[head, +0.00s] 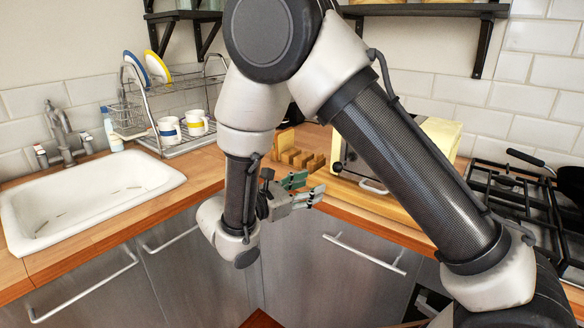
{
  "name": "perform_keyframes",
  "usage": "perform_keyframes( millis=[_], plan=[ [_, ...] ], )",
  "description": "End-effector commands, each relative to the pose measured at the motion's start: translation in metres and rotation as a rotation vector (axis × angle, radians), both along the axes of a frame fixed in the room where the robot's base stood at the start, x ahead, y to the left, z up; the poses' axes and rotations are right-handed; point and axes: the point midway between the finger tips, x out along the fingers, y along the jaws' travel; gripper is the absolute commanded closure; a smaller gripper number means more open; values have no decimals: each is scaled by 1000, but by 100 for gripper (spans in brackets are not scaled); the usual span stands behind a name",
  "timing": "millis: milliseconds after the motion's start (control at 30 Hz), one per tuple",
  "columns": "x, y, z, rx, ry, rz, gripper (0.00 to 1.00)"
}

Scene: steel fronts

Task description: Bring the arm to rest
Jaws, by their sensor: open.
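My arm fills the middle of the head view, folded with its elbow high at the top. My gripper (304,189) hangs near the front edge of the wooden counter, in front of the steel cabinet fronts. Its fingers point to the right and are apart. Nothing shows between them. My arm hides part of the counter and wall behind it.
A white sink (85,196) lies at the left, with a dish rack (178,105) and mugs (196,123) beside it. A wooden rack (298,158) and a cream toaster (440,137) stand behind my gripper. A gas hob (508,196) is at the right.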

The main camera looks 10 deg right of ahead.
Motion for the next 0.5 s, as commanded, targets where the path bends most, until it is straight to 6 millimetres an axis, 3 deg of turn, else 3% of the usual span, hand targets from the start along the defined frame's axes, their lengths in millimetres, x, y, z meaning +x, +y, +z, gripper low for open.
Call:
perform_keyframes(
  millis=[133,200,500],
  plan=[
    [-26,-26,-29,84,80,-119,51],
    [-50,-45,-34,187,109,-222,51],
    [-113,-112,-10,687,57,-660,51]
  ],
)
